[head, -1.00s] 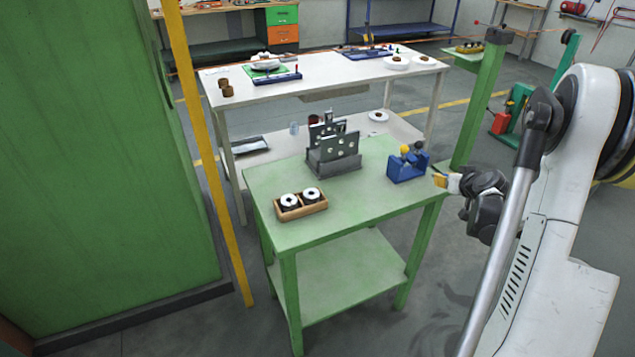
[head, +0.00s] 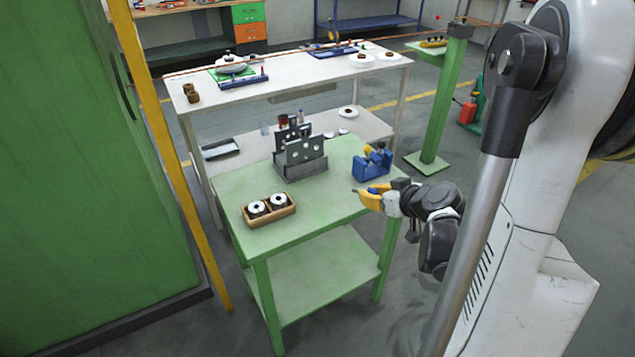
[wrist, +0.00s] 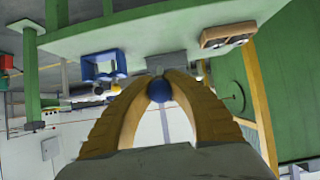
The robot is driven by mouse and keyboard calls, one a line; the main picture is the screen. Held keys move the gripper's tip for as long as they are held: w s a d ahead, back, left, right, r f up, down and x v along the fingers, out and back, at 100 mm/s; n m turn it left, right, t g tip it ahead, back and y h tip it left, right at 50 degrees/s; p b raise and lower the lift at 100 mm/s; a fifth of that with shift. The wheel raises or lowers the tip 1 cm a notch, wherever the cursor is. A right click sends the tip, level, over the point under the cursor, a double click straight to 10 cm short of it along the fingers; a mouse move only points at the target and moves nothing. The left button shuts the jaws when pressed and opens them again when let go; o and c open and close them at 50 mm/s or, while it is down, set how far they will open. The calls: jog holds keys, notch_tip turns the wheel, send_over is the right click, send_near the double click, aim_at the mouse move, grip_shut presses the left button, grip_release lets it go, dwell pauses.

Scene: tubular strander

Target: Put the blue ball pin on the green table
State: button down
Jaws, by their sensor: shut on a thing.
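The blue ball pin (wrist: 159,90) shows as a blue ball between the two yellow fingers of my gripper (wrist: 160,84) in the wrist view. My gripper (head: 371,198) is shut on it and is over or beside the right edge of the green table in the head view; its exact height above the top is unclear. In the head view the pin is small, with only a dark tip showing at the fingertips. The green table (head: 325,210) has a clear stretch of top at its front right.
A blue holder (head: 371,167) with a yellow-topped piece stands at the table's back right, close to my gripper. A grey slotted rack (head: 300,165) stands at the back middle. A wooden tray (head: 268,213) with two spools is at front left. A white table (head: 290,85) stands behind.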

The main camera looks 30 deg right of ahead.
jog(key=b+x, duration=0.1)
jog(key=x, duration=0.3)
jog(key=a+b+x, duration=0.1)
jog(key=b+x, duration=0.1)
jog(key=x, duration=0.2)
jog(key=b+x, duration=0.1)
jog(key=x, duration=0.4)
jog(key=shift+a, duration=0.2)
jog(key=shift+w+f+b, duration=0.1)
jog(key=shift+f+b, duration=1.2)
jog(key=shift+f, duration=0.65)
jog(key=shift+f, duration=0.1)
jog(key=shift+f, duration=0.15)
jog(key=c, duration=1.5)
grip_release()
